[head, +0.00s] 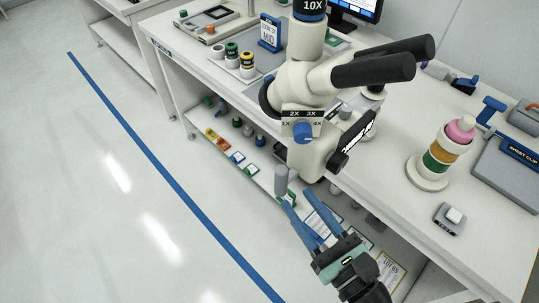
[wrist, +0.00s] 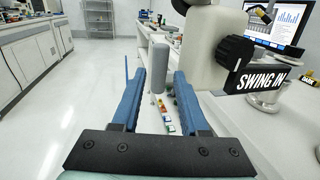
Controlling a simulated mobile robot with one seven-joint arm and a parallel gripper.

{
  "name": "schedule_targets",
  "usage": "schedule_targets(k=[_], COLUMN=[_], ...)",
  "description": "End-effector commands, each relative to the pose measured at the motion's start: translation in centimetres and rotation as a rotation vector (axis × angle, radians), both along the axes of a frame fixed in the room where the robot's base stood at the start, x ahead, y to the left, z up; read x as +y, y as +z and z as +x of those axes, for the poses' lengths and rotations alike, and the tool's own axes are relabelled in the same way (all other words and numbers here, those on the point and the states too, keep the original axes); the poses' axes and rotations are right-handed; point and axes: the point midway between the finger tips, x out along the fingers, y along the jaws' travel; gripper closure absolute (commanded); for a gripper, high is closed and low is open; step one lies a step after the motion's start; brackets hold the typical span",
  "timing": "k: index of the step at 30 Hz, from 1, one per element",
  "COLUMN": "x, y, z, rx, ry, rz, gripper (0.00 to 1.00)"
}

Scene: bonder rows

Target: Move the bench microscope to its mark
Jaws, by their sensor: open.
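The bench microscope (head: 305,75) is cream with black eyepieces, a blue zoom knob and a "SWING IN" label. In the head view its head stands out at the bench's front edge. Its lower body and that label also show at the upper right of the wrist view (wrist: 212,62). A grey upright grip post (head: 281,181) hangs by its lower left side. In the wrist view this post (wrist: 158,66) lies between the lines of my fingers. My gripper (head: 298,200) is open, its blue fingers just below the post, not closed on it. I cannot make out a mark for the microscope.
The white bench (head: 398,205) carries a pink-topped ring stack (head: 440,155), a small grey switch box (head: 449,218), spools (head: 240,60) and a blue sign. A lower shelf (head: 262,172) holds small bottles and boxes. The aisle floor (head: 110,170) at left is clear, with a blue line.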

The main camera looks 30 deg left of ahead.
Motion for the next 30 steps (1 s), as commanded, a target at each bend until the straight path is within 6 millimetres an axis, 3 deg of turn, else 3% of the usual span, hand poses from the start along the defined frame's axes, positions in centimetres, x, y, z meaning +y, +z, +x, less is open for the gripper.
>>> schedule_targets(k=[6,13,19,28,30], x=[4.1,7.3,8.5,8.7,8.7], y=[0.1,0.1,0.0,0.0,0.0], z=[2.7,4.9,5.8,5.9,5.9], rx=[-0.003,-0.002,-0.002,-0.002,-0.002], ry=[0.005,0.003,0.000,0.000,0.000], rz=[-0.002,-0.002,-0.003,-0.003,-0.003], gripper=[0.56,0.56,0.56,0.56,0.69])
